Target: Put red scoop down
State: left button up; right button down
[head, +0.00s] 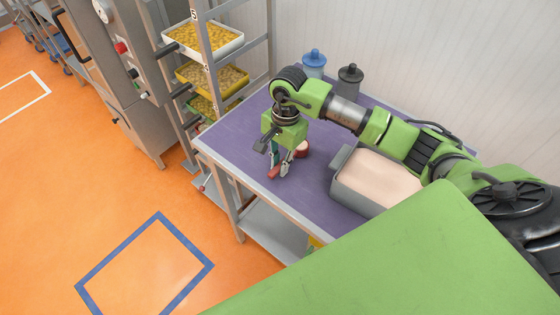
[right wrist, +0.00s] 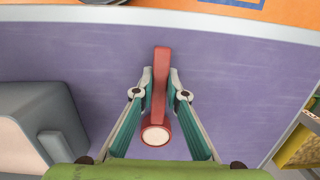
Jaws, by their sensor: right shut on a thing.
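The red scoop shows in the head view (head: 302,149), low over the purple tabletop (head: 235,146) near its left end. In the right wrist view the scoop (right wrist: 160,88) has its handle pointing away and its round cup, with a pale inside, nearest the camera. My right gripper (head: 281,172) points down and is shut on the scoop's handle; its two fingertips (right wrist: 160,82) press on both sides. I cannot tell whether the scoop touches the tabletop. My left gripper is not in view.
A grey bin (head: 339,187) of pale powder stands right of the gripper. A blue canister (head: 314,65) and a dark canister (head: 349,80) stand at the back wall. A rack with food trays (head: 203,37) is left of the table. Tabletop around the scoop is clear.

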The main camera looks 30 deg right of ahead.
jog(key=shift+f, duration=0.15)
jog(key=c, duration=2.4)
grip_release()
jog(key=shift+c, duration=0.2)
jog(key=o, duration=0.4)
jog(key=shift+r, duration=0.3)
jog(key=shift+w+d+r+b, duration=0.15)
jog(key=shift+r+b, duration=0.6)
jog(key=shift+r, duration=1.2)
jog(key=shift+d+r+b, duration=0.3)
jog(key=shift+r+b, duration=0.4)
jog(key=shift+r, duration=1.25)
jog(key=shift+w+d+r+b, duration=0.15)
jog(key=shift+r+b, duration=0.6)
jog(key=shift+r, duration=1.2)
